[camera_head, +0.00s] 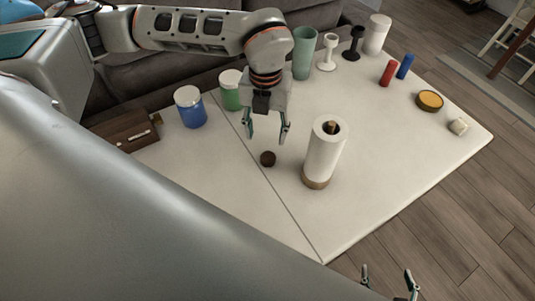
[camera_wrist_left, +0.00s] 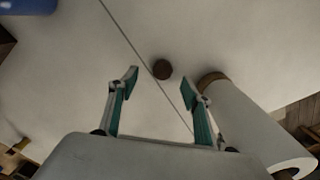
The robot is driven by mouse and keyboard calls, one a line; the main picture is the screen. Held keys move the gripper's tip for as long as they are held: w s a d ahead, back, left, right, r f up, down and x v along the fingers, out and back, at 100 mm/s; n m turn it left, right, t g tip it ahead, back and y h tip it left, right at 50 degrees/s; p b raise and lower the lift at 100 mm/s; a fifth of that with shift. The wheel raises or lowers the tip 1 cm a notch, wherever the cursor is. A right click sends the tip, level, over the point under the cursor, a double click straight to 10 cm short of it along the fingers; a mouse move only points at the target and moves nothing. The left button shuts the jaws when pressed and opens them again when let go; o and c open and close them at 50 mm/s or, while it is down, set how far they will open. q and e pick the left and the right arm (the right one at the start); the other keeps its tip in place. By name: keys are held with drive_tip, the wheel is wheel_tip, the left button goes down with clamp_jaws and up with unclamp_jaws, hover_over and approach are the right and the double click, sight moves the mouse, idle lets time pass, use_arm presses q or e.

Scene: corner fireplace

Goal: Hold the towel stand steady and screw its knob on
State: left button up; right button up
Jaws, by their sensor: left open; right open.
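The towel stand (camera_head: 316,183) stands upright on the white table, with a white paper roll (camera_head: 325,152) around its post. The post's wooden tip shows at the top of the roll, with no knob on it. A dark brown round knob (camera_head: 267,159) lies on the table left of the stand. My left gripper (camera_head: 267,140) is open and empty above the table, just behind the knob. In the left wrist view the knob (camera_wrist_left: 162,69) shows beyond and between the open fingertips, and the roll (camera_wrist_left: 250,125) lies to the right. My right gripper (camera_head: 390,277) is open and empty off the table's front edge.
Blue (camera_head: 190,107) and green (camera_head: 231,90) jars and a brown box (camera_head: 125,130) stand at the left. A green vase (camera_head: 304,53), candle holders (camera_head: 328,52) and red (camera_head: 388,73) and blue cylinders are at the back. The table's right front is clear.

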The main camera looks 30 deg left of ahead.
sight(268, 156)
use_arm(q)
drive_tip(key=shift+d, duration=0.1)
drive_tip(key=shift+f, duration=1.3)
drive_tip(key=shift+s+f, duration=0.1)
drive_tip(key=shift+s+d+f, duration=0.1)
drive_tip(key=shift+d+f, duration=0.05)
drive_tip(key=shift+f, duration=0.1)
drive_tip(key=f, duration=0.4)
drive_tip(key=shift+s+d+f, duration=0.3)
drive_tip(key=shift+d, duration=0.05)
drive_tip(key=c, duration=0.9)
